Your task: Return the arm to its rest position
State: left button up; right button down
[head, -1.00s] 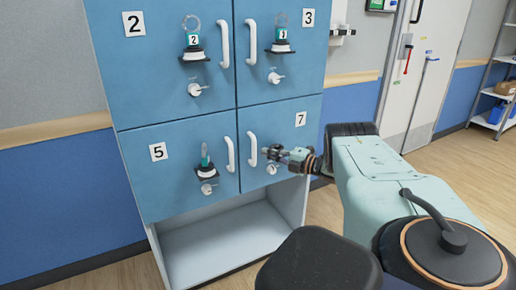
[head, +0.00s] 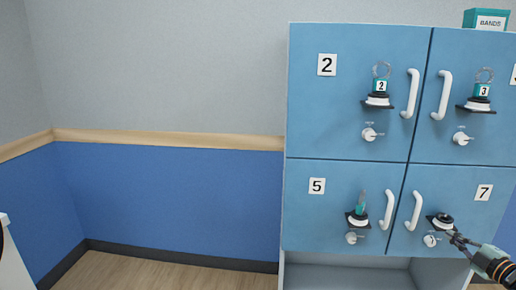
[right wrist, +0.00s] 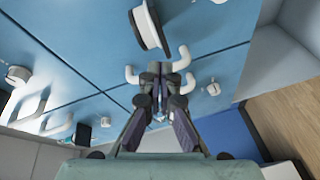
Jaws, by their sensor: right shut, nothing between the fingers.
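My right gripper (head: 460,240) is at the lower right of the head view, in front of door 7 (head: 470,183) of the blue cabinet. In the right wrist view the right gripper (right wrist: 160,72) has its fingers together with nothing between them. Beside its tips in the head view is the black-and-white round holder (head: 442,221) on door 7, with a white knob (head: 430,240) below it. I cannot tell whether the tips touch either one. No tag shows on this holder. My left gripper is not in view.
Doors 2, 3 and 5 are shut, with white handles and tagged holders, such as the door 2 holder (head: 378,98). Door 7 also looks shut. An open shelf (head: 345,277) lies below the doors. A teal BANDS box (head: 487,19) stands on top. Floor (head: 150,272) at left is clear.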

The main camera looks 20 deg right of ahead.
jog(key=a+f+m+g+h, duration=0.2)
jog(key=a+f+m+g, duration=0.2)
jog(key=a+f+m, duration=0.75)
jog(key=s+a+f+m+g+y, duration=0.1)
jog(key=s+a+f+g, duration=0.2)
jog(key=a+f, duration=0.45)
jog(key=s+a+f+m+g+y, duration=0.15)
jog(key=s+a+f, duration=0.25)
jog(key=a, duration=0.7)
jog(key=s+a+m+g, duration=0.1)
jog(key=s+a+g, duration=0.4)
jog(key=s+a, duration=0.65)
jog(key=s+a+r+n+g, duration=0.2)
jog(key=s+a+r+g, duration=0.1)
jog(key=s+a+r, duration=0.4)
jog(key=shift+s+a+r+g+y, duration=0.35)
jog(key=shift+s+a+r+y, duration=0.1)
jog(key=shift+s+a, duration=1.05)
jog(key=shift+a, duration=0.1)
